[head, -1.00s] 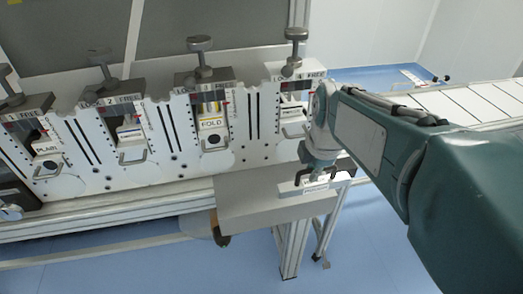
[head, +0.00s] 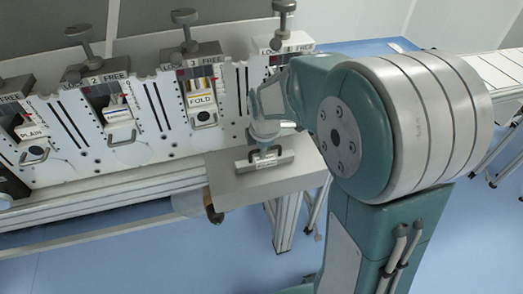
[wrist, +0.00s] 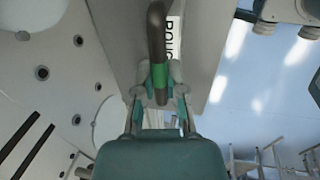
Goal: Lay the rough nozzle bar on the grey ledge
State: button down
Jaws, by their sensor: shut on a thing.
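The rough nozzle bar (head: 282,158) is a light grey block with a dark handle and a white label. Part of the label reads "ROUG" beside the dark handle (wrist: 157,25) in the wrist view. My gripper (head: 263,146) is shut on this handle from above, with its fingers (wrist: 160,80) closed around it. The bar is over the grey ledge (head: 232,186), near the middle of its length. I cannot tell whether it rests on the ledge or is slightly above it.
The white converter panel (head: 160,125) with labelled stations, including PLAIN (head: 33,130) and FOLD (head: 201,98), stands behind the ledge. Screw knobs (head: 185,17) stick up above it. A white slatted conveyor (head: 500,75) is at the right. Blue floor is open in front.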

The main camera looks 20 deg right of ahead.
jog(key=shift+f, duration=0.25)
jog(key=shift+d, duration=0.1)
jog(key=c, duration=0.7)
grip_release()
jog(key=shift+f, duration=0.1)
